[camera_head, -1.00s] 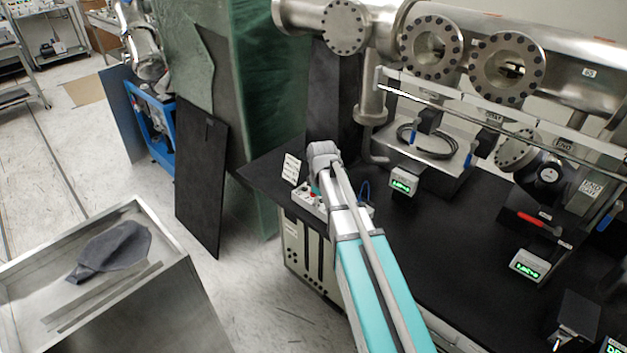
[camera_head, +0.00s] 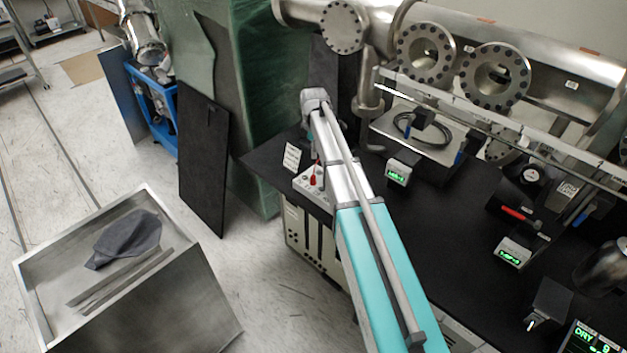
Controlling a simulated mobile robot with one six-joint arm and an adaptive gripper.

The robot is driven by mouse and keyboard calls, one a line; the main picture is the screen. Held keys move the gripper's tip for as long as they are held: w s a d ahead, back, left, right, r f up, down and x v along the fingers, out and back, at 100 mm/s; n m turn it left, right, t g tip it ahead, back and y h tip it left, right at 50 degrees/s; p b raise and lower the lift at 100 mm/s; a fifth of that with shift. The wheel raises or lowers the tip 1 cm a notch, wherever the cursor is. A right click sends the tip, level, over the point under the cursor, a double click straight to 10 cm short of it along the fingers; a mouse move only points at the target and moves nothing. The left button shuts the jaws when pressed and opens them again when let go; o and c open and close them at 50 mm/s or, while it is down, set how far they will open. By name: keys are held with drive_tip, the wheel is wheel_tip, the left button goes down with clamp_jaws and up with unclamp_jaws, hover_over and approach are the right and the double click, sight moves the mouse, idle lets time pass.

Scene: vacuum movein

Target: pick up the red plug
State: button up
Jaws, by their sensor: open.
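The red plug (camera_head: 314,179) shows as a small upright red shape at the white socket box (camera_head: 303,184), on the left part of the black table. My teal and silver arm reaches up from the bottom of the view, and its grey wrist (camera_head: 314,99) is above and beyond the plug in the picture. My arm passes just right of the plug and covers part of the box. My gripper's fingers cannot be made out; they are hidden by the wrist and arm. I cannot tell how far they are from the plug.
A white label card (camera_head: 292,157) stands behind the box. Small meters with green displays (camera_head: 398,172) and a red-handled tool (camera_head: 516,213) are to the right. Steel flanged pipework (camera_head: 426,52) runs along the back. A metal cart (camera_head: 180,312) stands at lower left, with open floor behind it.

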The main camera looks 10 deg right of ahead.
sight(313, 176)
drive_tip(key=shift+f, duration=0.15)
wheel_tip(313, 176, down, 8)
drive_tip(key=b, duration=0.8)
drive_tip(key=shift+f+b, duration=0.15)
drive_tip(key=shift+b, duration=0.15)
drive_tip(key=shift+f+b, duration=2.6)
drive_tip(key=shift+a, duration=0.1)
clamp_jaws()
